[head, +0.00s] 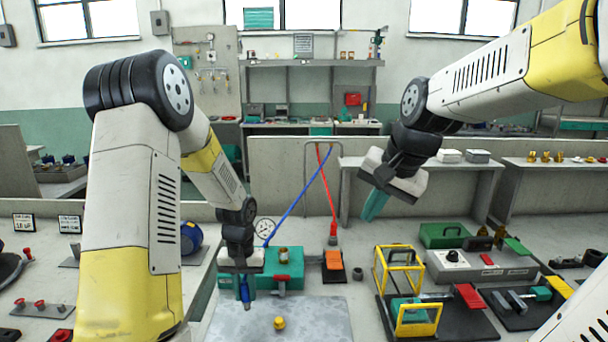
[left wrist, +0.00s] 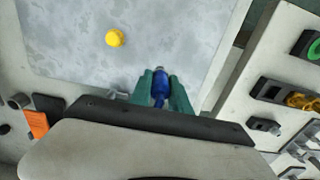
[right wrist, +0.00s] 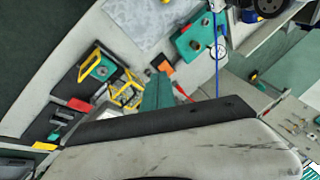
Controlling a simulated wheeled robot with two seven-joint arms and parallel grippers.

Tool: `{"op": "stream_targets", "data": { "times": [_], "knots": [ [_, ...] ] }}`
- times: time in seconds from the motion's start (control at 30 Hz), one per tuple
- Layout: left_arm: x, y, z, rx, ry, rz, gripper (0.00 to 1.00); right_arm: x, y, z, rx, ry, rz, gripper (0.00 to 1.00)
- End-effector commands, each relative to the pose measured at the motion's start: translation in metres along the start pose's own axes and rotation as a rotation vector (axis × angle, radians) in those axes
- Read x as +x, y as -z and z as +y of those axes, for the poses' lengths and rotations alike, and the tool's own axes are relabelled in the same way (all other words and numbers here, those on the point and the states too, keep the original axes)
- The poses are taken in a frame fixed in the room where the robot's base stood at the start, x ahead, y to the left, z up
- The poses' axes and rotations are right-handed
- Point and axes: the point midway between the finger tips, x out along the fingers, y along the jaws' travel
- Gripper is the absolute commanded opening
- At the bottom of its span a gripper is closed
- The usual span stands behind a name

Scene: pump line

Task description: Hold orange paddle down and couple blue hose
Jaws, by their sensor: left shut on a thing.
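My left gripper (head: 244,288) is shut on the blue hose's end fitting (left wrist: 160,86), which points down over the grey mat (head: 315,318). The blue hose (head: 298,202) runs from a stand behind to this gripper. The teal pump block (head: 297,268), with a brass port on top and a round gauge behind it, is right beside the gripper. The orange paddle (head: 333,260) sits on a dark base to the right of the block; it also shows in the right wrist view (right wrist: 166,67). My right gripper (head: 375,205) hangs in the air above and right of the paddle, its teal fingers together and empty.
A yellow knob (head: 279,323) lies on the mat. A red hose (head: 329,195) hangs behind the paddle. Yellow frames (head: 399,268), a red-handled clamp and a grey control box (head: 455,264) crowd the right side. The mat is otherwise clear.

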Motion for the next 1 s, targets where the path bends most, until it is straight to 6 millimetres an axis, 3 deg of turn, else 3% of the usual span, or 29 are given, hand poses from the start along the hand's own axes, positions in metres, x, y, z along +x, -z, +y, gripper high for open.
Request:
{"op": "stream_targets", "data": {
  "times": [0.2,0.5,0.8,1.0],
  "knots": [
    [0.000,0.000,0.000,0.000,0.000,0.000,0.00,0.054,0.051,-0.021,0.288,-0.034,-0.066,0.00],
    [0.000,0.000,0.000,0.000,0.000,0.000,0.00,0.150,0.105,-0.039,0.685,-0.100,-0.134,0.00],
    [0.000,0.000,0.000,0.000,0.000,0.000,0.00,0.254,0.131,-0.039,1.038,-0.182,-0.176,0.00],
    [0.000,0.000,0.000,0.000,0.000,0.000,0.00,0.291,0.135,-0.036,1.157,-0.213,-0.184,0.00]
  ]
}}
